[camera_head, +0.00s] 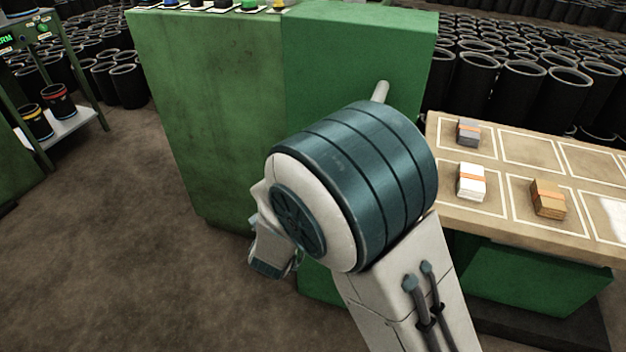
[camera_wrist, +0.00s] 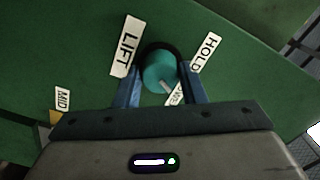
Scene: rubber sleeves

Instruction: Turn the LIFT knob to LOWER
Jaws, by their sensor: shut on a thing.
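A teal round knob (camera_wrist: 158,68) sits on a green panel in the wrist view, with a dark ring around it. A white LIFT plate (camera_wrist: 126,47) is on its left and a HOLD label (camera_wrist: 206,53) on its right. A partly hidden label (camera_wrist: 176,96), with letters like "WE" showing, is below right. A pale mark on the knob points down and right toward that label. My gripper (camera_wrist: 160,76) is shut on the knob, one blue finger on each side.
A MID label (camera_wrist: 63,99) and a small yellow part (camera_wrist: 56,117) are at left in the wrist view. A green cabinet (camera_head: 205,110) stands behind my arm in the head view. A table (camera_head: 455,220) with small stacks is at right. Floor at left is clear.

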